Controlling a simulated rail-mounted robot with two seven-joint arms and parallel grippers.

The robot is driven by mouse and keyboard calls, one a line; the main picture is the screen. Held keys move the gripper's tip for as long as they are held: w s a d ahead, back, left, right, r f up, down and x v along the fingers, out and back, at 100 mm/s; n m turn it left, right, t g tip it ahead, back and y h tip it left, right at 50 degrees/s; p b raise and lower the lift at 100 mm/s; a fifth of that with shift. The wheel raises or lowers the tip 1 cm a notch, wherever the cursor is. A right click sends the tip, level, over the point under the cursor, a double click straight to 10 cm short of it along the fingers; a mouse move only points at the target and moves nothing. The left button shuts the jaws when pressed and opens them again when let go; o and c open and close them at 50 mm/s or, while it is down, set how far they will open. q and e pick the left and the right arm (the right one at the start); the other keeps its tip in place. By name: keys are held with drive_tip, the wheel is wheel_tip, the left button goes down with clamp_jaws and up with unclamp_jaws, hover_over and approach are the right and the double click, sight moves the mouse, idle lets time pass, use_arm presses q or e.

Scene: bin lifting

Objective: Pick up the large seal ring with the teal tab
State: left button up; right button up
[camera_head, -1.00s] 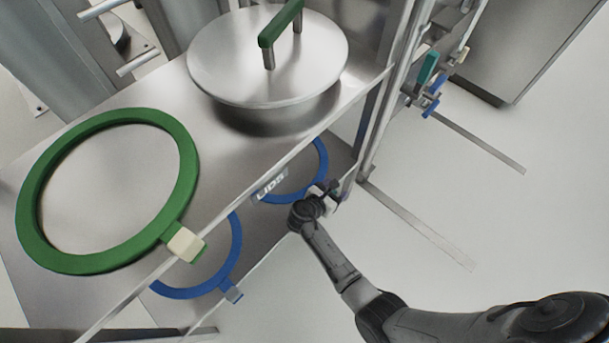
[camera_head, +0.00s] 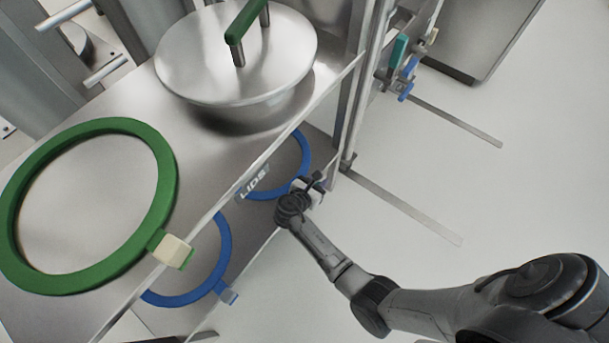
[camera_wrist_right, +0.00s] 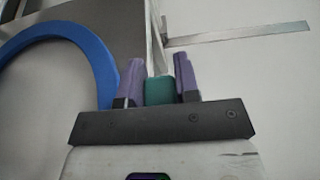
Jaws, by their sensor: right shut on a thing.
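The large blue seal ring (camera_head: 304,150) lies on the lower shelf, partly hidden under the upper shelf. My right gripper (camera_head: 311,184) is at its near right edge, where my wrist hides the tab in the head view. In the right wrist view the teal tab (camera_wrist_right: 159,91) sits between the two purple fingers of my right gripper (camera_wrist_right: 159,75), shut on it. The blue ring (camera_wrist_right: 92,45) curves off to the left there. My left gripper is not in view.
A green ring with a cream tab (camera_head: 172,250) and a steel lid with a green handle (camera_head: 240,75) rest on the upper shelf (camera_head: 215,160). Another blue ring with a light blue tab (camera_head: 228,296) lies on the lower shelf. A rack post (camera_head: 352,110) stands close behind my gripper.

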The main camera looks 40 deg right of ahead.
drive_tip(key=shift+r+p, duration=0.4)
drive_tip(key=shift+r, duration=0.1)
drive_tip(key=r+p, duration=0.2)
drive_tip(key=s+r+p, duration=0.1)
drive_tip(key=r+p, duration=0.1)
drive_tip(key=shift+s+r+p, duration=0.1)
drive_tip(key=shift+r+p, duration=0.15)
drive_tip(key=shift+p, duration=0.1)
drive_tip(key=s+d+r+p, duration=0.1)
drive_tip(key=s+r+p, duration=0.4)
drive_tip(key=s, duration=0.5)
drive_tip(key=shift+s+d+r+p, duration=0.15)
drive_tip(key=shift+s+r+p, duration=0.1)
drive_tip(key=shift+p, duration=0.85)
